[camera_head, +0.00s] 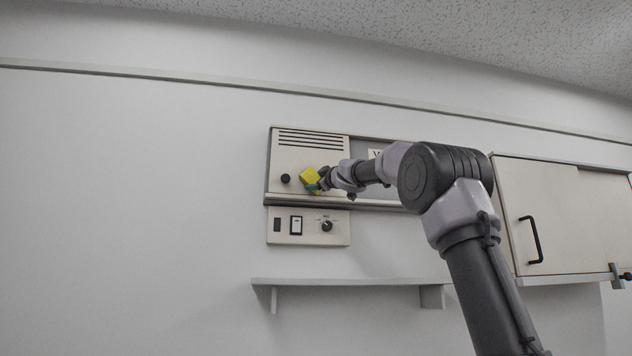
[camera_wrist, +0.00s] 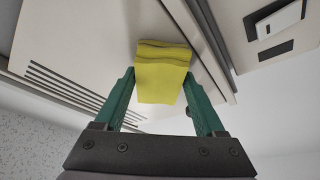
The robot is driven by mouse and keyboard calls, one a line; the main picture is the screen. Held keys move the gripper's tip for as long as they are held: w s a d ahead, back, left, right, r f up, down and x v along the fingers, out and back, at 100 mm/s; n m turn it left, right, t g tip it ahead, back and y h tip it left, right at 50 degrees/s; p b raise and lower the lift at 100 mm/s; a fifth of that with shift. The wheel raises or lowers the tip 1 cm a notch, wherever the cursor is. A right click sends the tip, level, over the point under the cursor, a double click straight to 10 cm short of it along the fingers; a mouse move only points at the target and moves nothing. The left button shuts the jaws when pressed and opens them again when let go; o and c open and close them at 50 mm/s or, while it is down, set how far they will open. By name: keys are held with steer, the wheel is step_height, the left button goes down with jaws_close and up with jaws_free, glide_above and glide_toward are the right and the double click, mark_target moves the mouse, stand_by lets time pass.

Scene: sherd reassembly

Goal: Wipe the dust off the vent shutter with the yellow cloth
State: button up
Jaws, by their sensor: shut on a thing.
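The yellow cloth (camera_head: 310,179) is folded into a thick pad and is between the fingers of my gripper (camera_head: 322,182). In the wrist view the cloth (camera_wrist: 163,72) sits between the two green fingers of my gripper (camera_wrist: 164,88), which is shut on it. The vent shutter (camera_head: 307,160) is a cream panel with dark slots along its top and a black knob at its lower left. The cloth is at the lower right part of this panel; I cannot tell whether it touches. No dust can be made out. My arm hides the unit's right part.
Below the vent is a control plate (camera_head: 308,238) with a switch and a dial. A narrow shelf (camera_head: 350,282) is on the wall lower down. A cabinet (camera_head: 565,215) with a black handle is at the right. The wall to the left is clear.

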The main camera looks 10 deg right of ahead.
steer(key=shift+s+f, duration=0.2)
steer(key=shift+s, duration=2.1)
steer(key=c, duration=0.4)
steer(key=shift+s, duration=0.55)
steer(key=shift+s, duration=1.5)
